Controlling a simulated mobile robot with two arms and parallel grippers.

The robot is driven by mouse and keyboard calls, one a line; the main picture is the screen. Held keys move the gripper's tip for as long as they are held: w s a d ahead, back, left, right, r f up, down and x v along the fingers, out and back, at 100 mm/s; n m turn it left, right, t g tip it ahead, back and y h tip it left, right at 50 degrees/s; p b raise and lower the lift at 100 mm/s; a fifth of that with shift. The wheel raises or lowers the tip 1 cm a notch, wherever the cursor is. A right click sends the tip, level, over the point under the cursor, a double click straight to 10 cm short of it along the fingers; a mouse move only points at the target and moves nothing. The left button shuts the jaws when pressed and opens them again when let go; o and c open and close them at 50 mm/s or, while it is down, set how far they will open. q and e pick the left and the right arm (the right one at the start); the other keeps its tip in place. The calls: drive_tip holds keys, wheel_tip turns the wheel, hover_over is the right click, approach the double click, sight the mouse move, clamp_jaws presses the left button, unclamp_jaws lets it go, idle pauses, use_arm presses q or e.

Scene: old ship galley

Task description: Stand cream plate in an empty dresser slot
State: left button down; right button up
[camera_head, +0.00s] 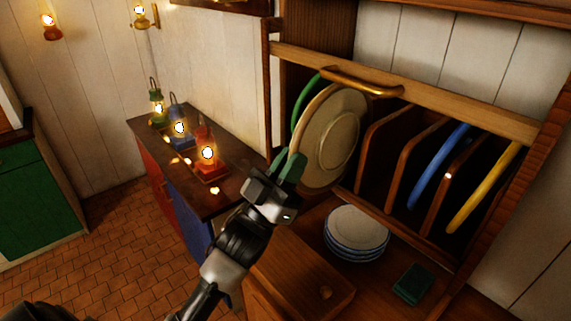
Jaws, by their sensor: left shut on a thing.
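My left gripper (287,172) is shut on the lower left rim of the cream plate (335,135). The plate is upright, tilted a little, with its broad face toward the right. It is at the left end of the dresser rack (435,95), just right of the green plate (300,100), which it partly hides. I cannot tell whether its lower edge rests in a slot. Right of it, wooden dividers (402,155) bound slots that look empty. A blue plate (438,165) and a yellow plate (483,188) stand in slots farther right. My right gripper is not in view.
A stack of plates (357,228) and a dark green block (413,285) are on the dresser top below. Lit lanterns (207,160) stand on the counter at left.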

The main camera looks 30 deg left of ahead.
sight(315, 152)
use_arm(q)
drive_tip(key=shift+w+d+b, duration=0.15)
drive_tip(key=shift+w+d, duration=0.15)
drive_tip(key=shift+w, duration=0.55)
drive_tip(key=shift+w+d+b, duration=0.1)
drive_tip(key=shift+w+d, duration=0.25)
drive_tip(key=shift+w, duration=0.55)
drive_tip(key=shift+w+d+b, duration=0.15)
drive_tip(key=shift+w+d, duration=0.15)
drive_tip(key=shift+w, duration=0.55)
drive_tip(key=w, duration=0.1)
drive_tip(key=w+d+b, duration=0.1)
drive_tip(key=w, duration=0.1)
drive_tip(key=w+d, duration=0.1)
drive_tip(key=w, duration=0.1)
drive_tip(key=shift+w+r+b, duration=0.2)
drive_tip(key=shift+r+b, duration=0.1)
drive_tip(key=shift+b, duration=0.1)
